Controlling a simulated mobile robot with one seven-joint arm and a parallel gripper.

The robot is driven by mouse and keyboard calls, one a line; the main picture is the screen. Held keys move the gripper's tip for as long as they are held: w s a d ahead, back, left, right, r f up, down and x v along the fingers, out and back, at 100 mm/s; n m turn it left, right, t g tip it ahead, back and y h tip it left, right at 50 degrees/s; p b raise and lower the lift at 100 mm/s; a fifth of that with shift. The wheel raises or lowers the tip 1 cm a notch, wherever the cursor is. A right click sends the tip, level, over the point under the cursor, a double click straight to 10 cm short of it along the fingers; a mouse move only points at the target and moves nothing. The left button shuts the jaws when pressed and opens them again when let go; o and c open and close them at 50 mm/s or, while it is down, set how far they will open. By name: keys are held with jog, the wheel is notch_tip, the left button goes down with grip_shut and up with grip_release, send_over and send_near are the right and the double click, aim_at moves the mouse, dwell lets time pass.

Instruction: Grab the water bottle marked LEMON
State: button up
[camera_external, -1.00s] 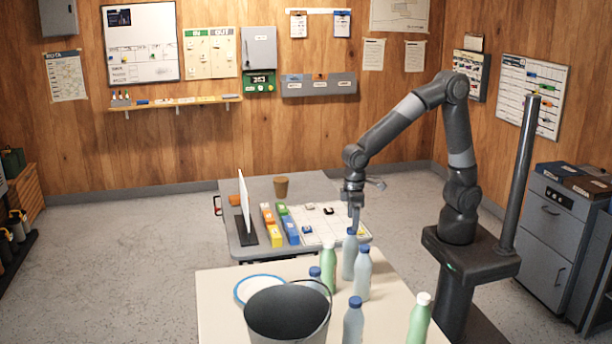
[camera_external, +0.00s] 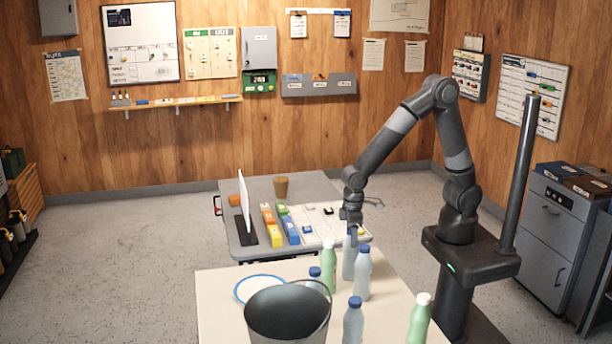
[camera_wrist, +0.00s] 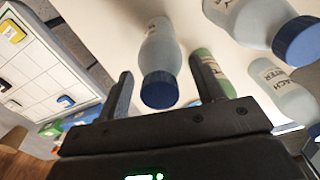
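My gripper (camera_external: 351,228) is at the top of a pale bottle (camera_external: 348,262) at the table's far side. In the wrist view my gripper's (camera_wrist: 163,85) two fingers are apart, with the blue cap of this bottle (camera_wrist: 160,55) between them. Its label is only partly visible and I cannot read it. Another pale blue-capped bottle (camera_external: 362,278) stands close to the right, and a green bottle (camera_external: 329,272) to the left. More bottles are a blue-capped one (camera_external: 353,324), a white-capped green one (camera_external: 419,322) and one partly hidden by the bucket (camera_external: 314,273). LEMON is not readable anywhere.
A dark bucket (camera_external: 289,312) stands at the front of the cream table (camera_external: 222,290), with a blue-rimmed plate (camera_external: 243,286) behind it. A grey table (camera_external: 310,187) beyond holds coloured blocks, an upright white panel and a gridded board (camera_wrist: 45,65). Neighbouring bottles stand close to my gripper.

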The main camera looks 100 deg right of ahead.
grip_shut()
dwell(0.5)
jog(key=shift+r, duration=0.1)
